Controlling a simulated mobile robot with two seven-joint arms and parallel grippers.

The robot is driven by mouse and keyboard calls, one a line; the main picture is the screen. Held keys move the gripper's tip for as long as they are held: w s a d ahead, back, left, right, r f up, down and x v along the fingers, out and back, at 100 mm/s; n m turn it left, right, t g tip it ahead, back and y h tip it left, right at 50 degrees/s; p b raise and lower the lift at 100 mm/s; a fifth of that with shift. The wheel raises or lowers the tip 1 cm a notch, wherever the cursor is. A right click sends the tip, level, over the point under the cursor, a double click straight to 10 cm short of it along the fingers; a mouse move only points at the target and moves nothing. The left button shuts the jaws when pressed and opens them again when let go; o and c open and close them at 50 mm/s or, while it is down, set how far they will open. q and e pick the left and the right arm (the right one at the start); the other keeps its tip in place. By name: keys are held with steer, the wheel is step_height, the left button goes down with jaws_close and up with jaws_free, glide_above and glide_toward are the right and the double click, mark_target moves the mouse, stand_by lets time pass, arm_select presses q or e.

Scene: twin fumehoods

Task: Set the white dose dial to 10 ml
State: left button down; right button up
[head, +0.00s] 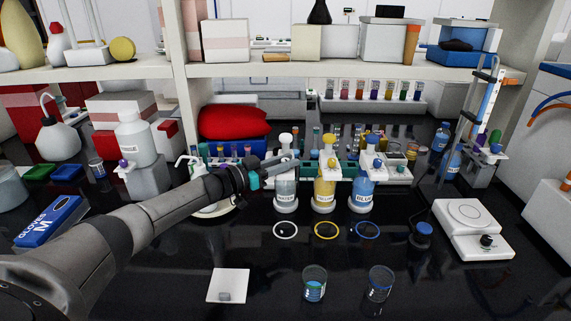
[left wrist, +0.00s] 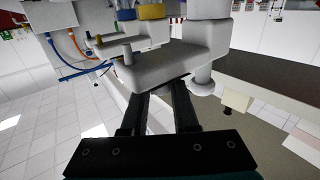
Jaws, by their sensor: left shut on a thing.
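The white dispenser bottle (head: 286,190) stands at the left of a row of three, with a white pump head (head: 285,140) on top. My left gripper (head: 287,160) comes in from the left at the height of this head. My right gripper is not in view.
A yellow dispenser (head: 325,190) and a blue dispenser (head: 362,190) stand close on the right. White, yellow and blue rings lie in front. Two beakers (head: 314,286) (head: 380,284) and a white tile (head: 228,286) stand nearer. A balance (head: 470,228) is at right.

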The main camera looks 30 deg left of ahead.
arm_select(q)
steer(key=c, duration=0.7)
jaws_free()
steer(key=shift+p+v, duration=0.95)
steer(key=shift+v, duration=6.65)
steer(key=shift+d, duration=0.15)
